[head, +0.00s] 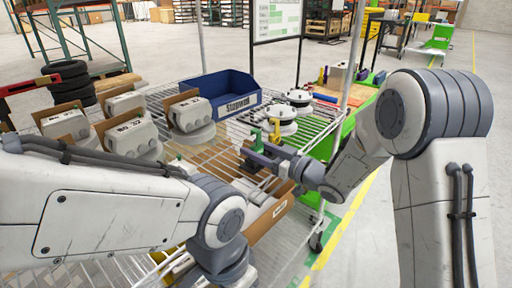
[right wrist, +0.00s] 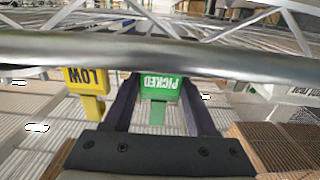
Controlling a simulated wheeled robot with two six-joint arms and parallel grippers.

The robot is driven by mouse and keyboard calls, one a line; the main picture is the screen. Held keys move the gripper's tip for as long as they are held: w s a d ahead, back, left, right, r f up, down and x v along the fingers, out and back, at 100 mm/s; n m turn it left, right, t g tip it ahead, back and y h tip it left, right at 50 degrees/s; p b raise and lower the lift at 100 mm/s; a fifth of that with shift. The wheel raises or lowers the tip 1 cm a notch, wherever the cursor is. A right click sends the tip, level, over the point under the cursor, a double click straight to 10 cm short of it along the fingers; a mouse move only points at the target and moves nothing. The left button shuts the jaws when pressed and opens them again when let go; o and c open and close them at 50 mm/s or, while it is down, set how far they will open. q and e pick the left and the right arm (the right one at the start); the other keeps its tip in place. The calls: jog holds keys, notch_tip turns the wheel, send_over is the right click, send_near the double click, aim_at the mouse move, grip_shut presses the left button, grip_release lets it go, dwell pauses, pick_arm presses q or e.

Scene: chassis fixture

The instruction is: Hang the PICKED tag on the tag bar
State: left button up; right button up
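The green PICKED tag (right wrist: 160,88) shows in the right wrist view with its lettering upside down and its green stem below the label. My right gripper (right wrist: 160,100) has its two dark fingers apart, one on each side of the tag, with a gap beside the stem. In the head view my right gripper (head: 248,155) is over the wire cart, beside a small green tag (head: 256,140). The yellow LOW tag (right wrist: 86,78) stands to the left of the PICKED tag, outside the fingers. My left gripper is out of view. I cannot tell which rod is the tag bar.
A thick metal rod (right wrist: 160,50) crosses the right wrist view close to the camera. A blue bin (head: 220,92) stands at the back of the wire table. Several grey housings (head: 131,137) are at the left, and round white parts (head: 281,115) lie behind the gripper.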

aim_at(259, 139)
jog(key=shift+c, duration=1.4)
jog(key=shift+r+p, duration=1.35)
jog(key=shift+r, duration=0.45)
jog(key=shift+d, duration=0.1)
jog(key=v, duration=0.8)
